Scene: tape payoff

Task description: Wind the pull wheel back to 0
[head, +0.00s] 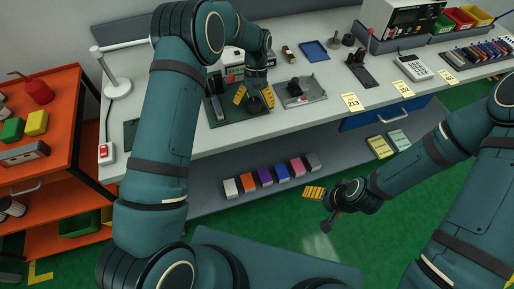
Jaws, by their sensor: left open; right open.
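My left gripper (254,98) is over the bench with its yellow-striped fingers spread, pointing down. It is right at a small device on a dark green base plate (232,117). A dark round part (256,105), possibly the pull wheel, shows between and below the fingers. I cannot tell whether the fingers touch it, and no 0 mark or scale can be read. A dark upright block (217,86) stands on the plate's left side. My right gripper (318,208) is open and empty, in front of the bench, low above the green floor.
A white lamp stand (117,88) and a red-buttoned switch box (105,152) are at the bench's left. Coloured boxes (265,176) line the lower shelf. An orange cart (62,150) stands left.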

